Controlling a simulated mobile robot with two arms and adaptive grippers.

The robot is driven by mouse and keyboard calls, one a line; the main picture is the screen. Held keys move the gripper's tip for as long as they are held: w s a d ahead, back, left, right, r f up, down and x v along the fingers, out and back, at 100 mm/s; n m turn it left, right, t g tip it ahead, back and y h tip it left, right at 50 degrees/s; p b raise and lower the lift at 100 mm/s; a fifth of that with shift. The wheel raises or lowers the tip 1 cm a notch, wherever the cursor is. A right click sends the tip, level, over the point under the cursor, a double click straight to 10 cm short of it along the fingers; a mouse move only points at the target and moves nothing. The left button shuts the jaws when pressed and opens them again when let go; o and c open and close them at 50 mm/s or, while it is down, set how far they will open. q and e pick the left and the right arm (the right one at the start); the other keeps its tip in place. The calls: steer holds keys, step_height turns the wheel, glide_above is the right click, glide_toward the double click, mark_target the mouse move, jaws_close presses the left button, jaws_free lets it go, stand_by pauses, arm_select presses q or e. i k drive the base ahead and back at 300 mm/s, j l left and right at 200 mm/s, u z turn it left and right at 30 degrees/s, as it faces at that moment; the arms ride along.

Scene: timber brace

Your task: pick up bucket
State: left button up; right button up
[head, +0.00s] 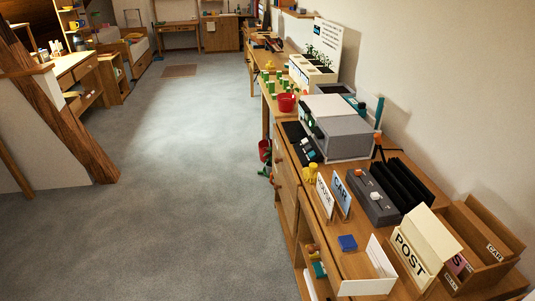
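A small red bucket-like container (287,102) stands upright on the wooden table along the right wall, beside several green and white blocks. A second red, bucket-like thing (265,150) is low down beside the table's side, partly hidden by the cabinet; I cannot tell which of the two is the bucket. Neither of my grippers shows in the head view.
A long row of wooden furniture with a grey machine (337,128), a POST box (424,249) and signs runs along the right wall. A slanted timber post (60,105) stands at left. The grey carpet (190,190) between them is clear.

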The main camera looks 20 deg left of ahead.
mark_target(263, 145)
steer(key=i+j, duration=0.15)
steer(key=j, duration=0.45)
steer(key=i+j+z, duration=0.15)
steer(key=j, duration=0.4)
steer(key=i+j, duration=0.2)
steer(key=j, duration=0.4)
steer(key=i+j+z, duration=0.1)
steer(key=j, duration=0.5)
steer(key=i+j+z, duration=0.1)
steer(key=j, duration=0.5)
steer(key=i+j, duration=0.15)
steer(key=j, duration=0.45)
steer(key=i+j+z, duration=0.15)
steer(key=j, duration=0.5)
steer(key=i+j, duration=0.2)
steer(key=i+z, duration=0.05)
